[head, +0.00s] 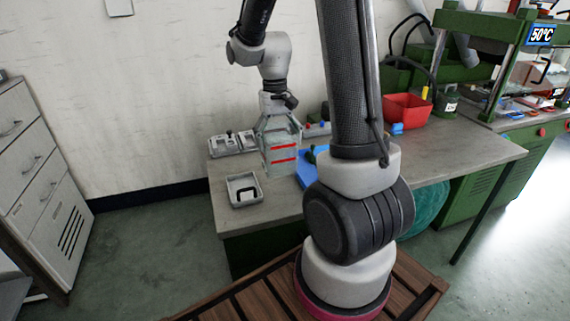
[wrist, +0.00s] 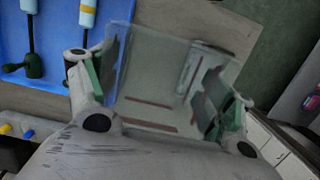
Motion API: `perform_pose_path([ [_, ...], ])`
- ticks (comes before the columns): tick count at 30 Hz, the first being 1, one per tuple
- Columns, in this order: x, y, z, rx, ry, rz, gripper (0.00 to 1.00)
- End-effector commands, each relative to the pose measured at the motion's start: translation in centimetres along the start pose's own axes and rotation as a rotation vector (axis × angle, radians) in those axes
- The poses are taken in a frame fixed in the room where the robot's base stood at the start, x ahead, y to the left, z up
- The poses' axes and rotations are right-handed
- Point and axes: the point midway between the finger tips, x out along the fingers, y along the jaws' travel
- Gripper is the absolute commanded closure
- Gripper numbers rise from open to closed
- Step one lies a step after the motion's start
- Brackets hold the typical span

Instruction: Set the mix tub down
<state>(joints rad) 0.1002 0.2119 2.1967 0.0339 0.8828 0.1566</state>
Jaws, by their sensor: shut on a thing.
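The mix tub (head: 281,160) is a clear, box-shaped tub with red lines across its side. In the head view it is upright over the left part of the grey workbench (head: 450,150). My gripper (head: 279,131) is shut on it from above, with a finger on each side. In the wrist view the tub (wrist: 150,85) fills the space between the green-padded fingers of my gripper (wrist: 165,95). I cannot tell whether its base touches the bench.
A small grey tray (head: 231,199) lies at the bench's front left. Grey mould-like blocks (head: 232,143) stand behind it. A blue mat (head: 306,180) is right of the tub, partly hidden by my arm. A red bin (head: 407,108) stands farther right. The bench's right front is clear.

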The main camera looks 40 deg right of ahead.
Motion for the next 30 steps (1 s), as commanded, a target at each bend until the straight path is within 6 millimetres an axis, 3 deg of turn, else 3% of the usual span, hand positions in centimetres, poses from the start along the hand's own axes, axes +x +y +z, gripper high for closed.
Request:
perform_pose_path([
  [3,2.1,0.0,-0.3,0.000,-0.003,0.001,0.43],
  [13,6.2,0.0,-0.9,0.000,-0.001,0.000,0.43],
  [26,7.0,0.0,-1.1,0.000,0.001,0.000,0.43],
  [27,7.0,0.0,-1.1,0.000,0.002,0.000,0.13],
  [30,7.0,0.0,-1.1,0.000,0.002,0.000,0.00],
])
